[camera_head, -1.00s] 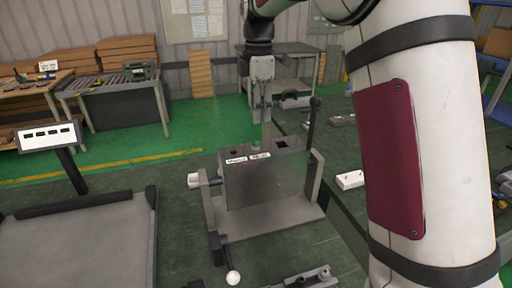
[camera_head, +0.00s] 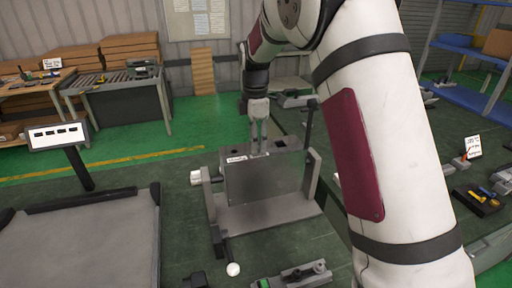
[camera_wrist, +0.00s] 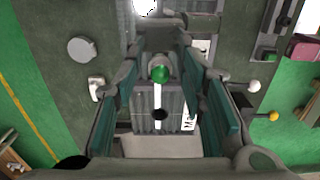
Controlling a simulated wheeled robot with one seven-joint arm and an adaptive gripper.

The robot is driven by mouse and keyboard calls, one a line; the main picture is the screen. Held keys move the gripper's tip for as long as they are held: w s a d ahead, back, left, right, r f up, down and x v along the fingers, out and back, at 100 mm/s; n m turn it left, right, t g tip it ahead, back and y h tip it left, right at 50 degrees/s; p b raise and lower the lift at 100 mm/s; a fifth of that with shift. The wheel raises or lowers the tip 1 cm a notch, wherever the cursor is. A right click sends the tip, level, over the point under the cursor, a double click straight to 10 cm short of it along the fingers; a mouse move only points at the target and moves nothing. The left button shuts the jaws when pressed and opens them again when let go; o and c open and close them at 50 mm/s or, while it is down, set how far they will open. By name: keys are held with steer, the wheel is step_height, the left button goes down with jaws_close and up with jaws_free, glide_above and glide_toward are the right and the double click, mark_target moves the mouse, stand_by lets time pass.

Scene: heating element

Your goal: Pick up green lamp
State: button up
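The green lamp (camera_wrist: 160,74) shows in the wrist view as a small round green top, between the fingers of my gripper (camera_wrist: 160,64). The teal-padded fingers stand apart on either side of it, and I see no contact. In the head view my gripper (camera_head: 259,150) points down at the top of a grey box-shaped fixture (camera_head: 262,184). The green lamp cannot be made out in the head view.
The fixture has two white labels, a dark round hole (camera_wrist: 160,115) and an upright black lever (camera_head: 307,118) at right. A display on a post (camera_head: 57,134) stands left, behind a grey plate (camera_head: 85,245). Tools and trays lie right of my arm.

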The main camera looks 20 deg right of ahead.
steer(key=c, duration=0.9)
steer(key=shift+r, duration=0.1)
